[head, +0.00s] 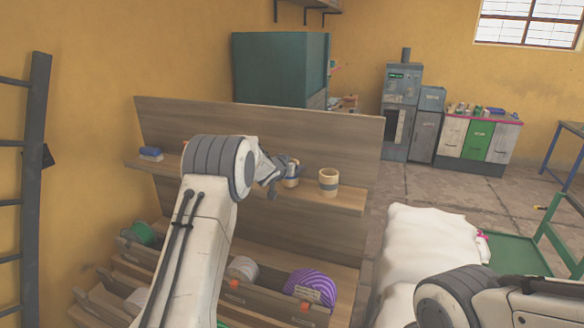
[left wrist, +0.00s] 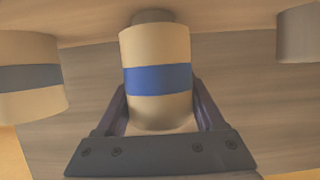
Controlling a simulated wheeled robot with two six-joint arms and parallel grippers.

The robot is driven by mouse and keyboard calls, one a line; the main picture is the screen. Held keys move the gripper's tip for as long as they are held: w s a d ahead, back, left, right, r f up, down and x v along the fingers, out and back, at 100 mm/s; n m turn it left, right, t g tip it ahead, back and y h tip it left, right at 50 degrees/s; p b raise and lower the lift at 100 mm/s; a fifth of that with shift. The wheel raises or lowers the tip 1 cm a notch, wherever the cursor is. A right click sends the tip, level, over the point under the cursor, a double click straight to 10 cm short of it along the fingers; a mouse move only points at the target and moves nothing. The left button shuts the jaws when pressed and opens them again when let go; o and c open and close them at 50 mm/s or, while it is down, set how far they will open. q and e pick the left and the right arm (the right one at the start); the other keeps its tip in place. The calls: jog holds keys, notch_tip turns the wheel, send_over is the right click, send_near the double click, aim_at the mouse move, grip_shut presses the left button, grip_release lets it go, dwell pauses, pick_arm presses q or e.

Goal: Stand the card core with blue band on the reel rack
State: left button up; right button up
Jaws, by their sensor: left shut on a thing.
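In the left wrist view, my left gripper (left wrist: 160,118) is shut on a cream card core with a bright blue band (left wrist: 158,80), its fingers on either side of the core's lower part in the picture. A short grey-brown round piece (left wrist: 152,16) shows at the core's upper end; I cannot tell whether they touch. In the head view, my left gripper (head: 272,182) is at the rack's shelf (head: 347,204), next to a banded core (head: 291,172). The wooden reel rack (head: 340,135) has a tall back panel. My right gripper is out of view.
A cream core (head: 328,182) stands on the shelf to the right. Another banded core (left wrist: 28,77) is at the left wrist view's left edge. A blue and white item (head: 150,153) lies at the shelf's left. Lower bins hold reels, including a purple one (head: 310,283).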

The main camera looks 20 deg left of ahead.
pick_arm(q)
jog(key=shift+f+b, duration=0.45)
jog(key=shift+f, duration=0.15)
jog(key=o, duration=1.5)
